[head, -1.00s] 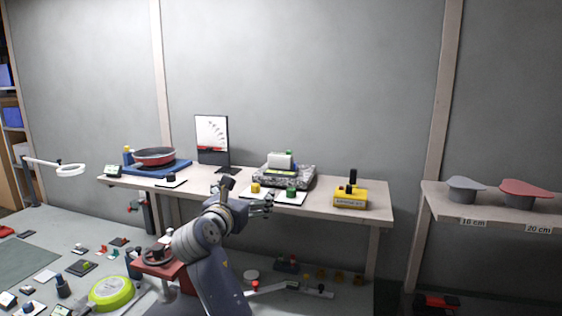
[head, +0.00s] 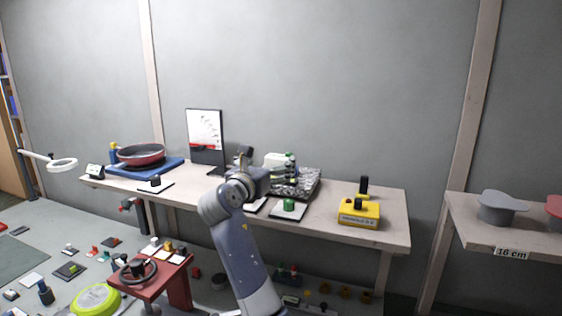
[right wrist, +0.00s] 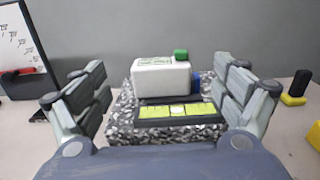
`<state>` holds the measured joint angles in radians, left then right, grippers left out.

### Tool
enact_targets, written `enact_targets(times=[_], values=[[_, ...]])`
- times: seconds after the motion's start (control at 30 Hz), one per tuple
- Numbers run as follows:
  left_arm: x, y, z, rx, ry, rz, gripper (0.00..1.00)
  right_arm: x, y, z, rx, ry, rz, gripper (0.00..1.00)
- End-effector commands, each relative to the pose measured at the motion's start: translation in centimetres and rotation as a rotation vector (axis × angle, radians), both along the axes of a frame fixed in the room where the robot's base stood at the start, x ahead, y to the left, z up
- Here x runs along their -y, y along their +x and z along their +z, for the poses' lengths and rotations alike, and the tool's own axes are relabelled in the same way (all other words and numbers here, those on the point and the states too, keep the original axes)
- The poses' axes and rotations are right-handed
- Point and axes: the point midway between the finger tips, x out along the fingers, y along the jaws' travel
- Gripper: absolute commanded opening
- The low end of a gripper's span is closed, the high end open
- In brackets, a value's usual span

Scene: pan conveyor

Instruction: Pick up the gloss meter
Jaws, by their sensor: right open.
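A white boxy item with a green cap (right wrist: 162,77) stands upright at the back of a speckled grey slab (right wrist: 122,126). A dark bar with a yellow-green strip (right wrist: 176,112) lies in front of it on the slab. No readable label shows which of these, if either, is the gloss meter. The white item also shows in the head view (head: 278,160), partly behind my right gripper (head: 283,174). That gripper is open and empty. Its fingers show left and right of the white item in the right wrist view (right wrist: 168,92), still short of it. My left gripper is out of view.
A yellow box with black knobs (head: 359,214) stands right of the slab. A green-knobbed piece on a white pad (head: 288,206) lies in front. A screen (head: 205,135) and a red pan on a blue mat (head: 141,154) are left. Bare bench (head: 390,213) shows at the right.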

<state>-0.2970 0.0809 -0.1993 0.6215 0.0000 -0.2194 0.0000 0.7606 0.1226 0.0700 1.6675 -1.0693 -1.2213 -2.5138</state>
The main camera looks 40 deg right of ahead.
Motion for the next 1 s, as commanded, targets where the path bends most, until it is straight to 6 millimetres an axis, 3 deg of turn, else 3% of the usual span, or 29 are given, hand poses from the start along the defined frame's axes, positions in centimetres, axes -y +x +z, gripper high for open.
enact_targets(times=[0.27,0.47,0.6,0.87,0.9,1.0], values=[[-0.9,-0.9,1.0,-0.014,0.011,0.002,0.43,2.4,1.2,0.3,0.000,0.001,0.000,0.90],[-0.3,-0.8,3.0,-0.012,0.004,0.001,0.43,5.0,2.5,1.1,-0.001,0.002,0.000,0.90],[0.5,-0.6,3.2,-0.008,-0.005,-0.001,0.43,6.3,3.2,0.7,0.000,0.000,0.000,0.90],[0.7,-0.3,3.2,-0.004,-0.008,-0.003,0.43,6.7,3.3,0.5,0.000,0.001,0.001,0.90],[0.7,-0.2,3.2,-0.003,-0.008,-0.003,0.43,6.6,3.3,0.5,0.000,0.001,0.001,0.88],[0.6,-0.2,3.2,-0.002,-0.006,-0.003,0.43,6.6,3.3,0.5,0.000,0.001,0.001,0.65]])
